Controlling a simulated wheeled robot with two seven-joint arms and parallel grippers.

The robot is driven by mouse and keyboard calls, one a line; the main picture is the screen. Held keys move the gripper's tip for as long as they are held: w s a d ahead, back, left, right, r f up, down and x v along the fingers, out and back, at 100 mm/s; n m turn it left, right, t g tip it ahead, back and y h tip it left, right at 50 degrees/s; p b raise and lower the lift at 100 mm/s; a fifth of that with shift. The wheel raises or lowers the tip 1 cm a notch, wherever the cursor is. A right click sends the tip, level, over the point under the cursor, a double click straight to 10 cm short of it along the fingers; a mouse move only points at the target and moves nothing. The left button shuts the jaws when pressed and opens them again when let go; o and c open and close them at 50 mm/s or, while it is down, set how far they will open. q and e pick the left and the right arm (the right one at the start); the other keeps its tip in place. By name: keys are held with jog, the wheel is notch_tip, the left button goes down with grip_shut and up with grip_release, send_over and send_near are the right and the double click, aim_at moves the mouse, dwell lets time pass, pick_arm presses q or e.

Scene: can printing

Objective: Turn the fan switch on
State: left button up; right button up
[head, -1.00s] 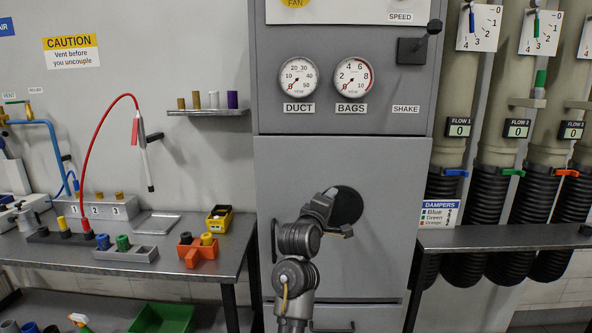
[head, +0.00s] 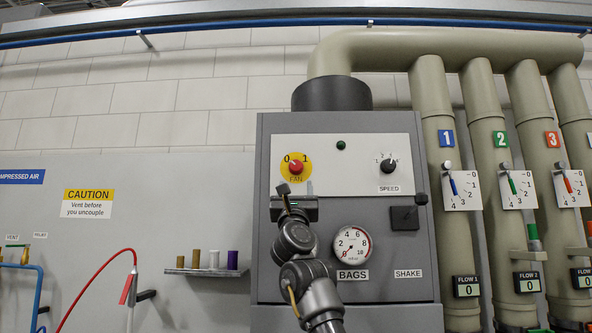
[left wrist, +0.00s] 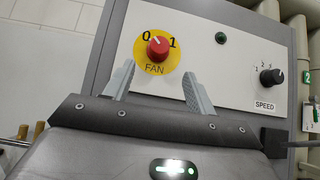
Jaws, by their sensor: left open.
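The fan switch (head: 296,167) is a red knob on a yellow disc marked 0 and 1, with FAN below it, on the white panel of the grey cabinet. In the left wrist view the fan switch (left wrist: 158,47) shows between and beyond my fingertips, its pointer mark turned toward the 0. My left gripper (head: 296,189) is raised just below the switch in the head view. In the left wrist view my left gripper (left wrist: 158,75) is open and empty, its fingers on either side of the switch's lower part, apart from the knob. My right gripper is not in view.
A black speed knob (head: 389,165) and a dark green lamp (head: 341,145) share the panel. The black shake lever (head: 421,199) sticks out at the right. The bags gauge (head: 352,245) is below. A shelf (head: 205,271) with small cylinders stands at the left.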

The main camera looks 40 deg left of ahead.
aim_at(296, 168)
pick_arm(q)
jog(key=p+x, duration=0.6)
jog(key=x, duration=0.3)
jog(key=shift+s+r, duration=0.15)
jog(key=shift+s, duration=0.05)
jog(key=shift+w+a+r+p, duration=0.3)
jog(key=shift+w+a+p, duration=0.05)
jog(key=shift+w+p, duration=0.15)
